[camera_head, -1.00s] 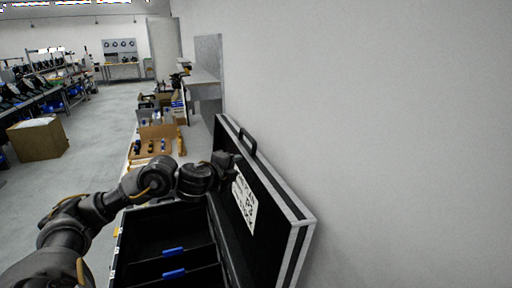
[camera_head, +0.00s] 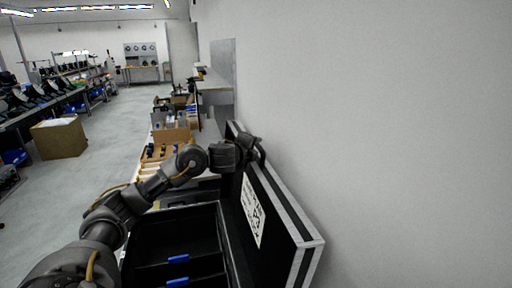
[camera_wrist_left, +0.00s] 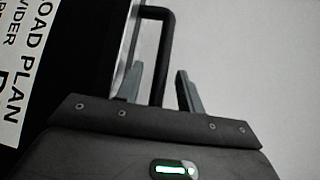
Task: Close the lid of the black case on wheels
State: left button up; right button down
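The black case (camera_head: 170,232) stands open at the bottom of the head view, its dark compartments with blue pulls showing. Its lid (camera_head: 232,212) stands raised along the right side, with silver edges and a white printed label inside. My left gripper (camera_head: 260,152) is at the lid's top edge, by the lid handle (camera_wrist_left: 166,18). In the left wrist view the fingers of my left gripper (camera_wrist_left: 160,86) are apart, with the black handle bar running down between them; I cannot tell whether they touch it. The case's wheels are hidden. My right gripper is out of view.
A white wall (camera_head: 410,140) rises close to the right of the lid. Beyond the case is a bench with cardboard boxes (camera_head: 168,138). A large carton (camera_head: 60,138) stands on the floor at left, with open grey floor between.

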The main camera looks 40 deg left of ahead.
pick_arm(q)
jog(key=shift+w+a+f, duration=0.1)
jog(key=shift+w+f, duration=0.05)
jog(key=shift+w, duration=0.55)
jog(key=shift+s, duration=0.1)
grip_shut()
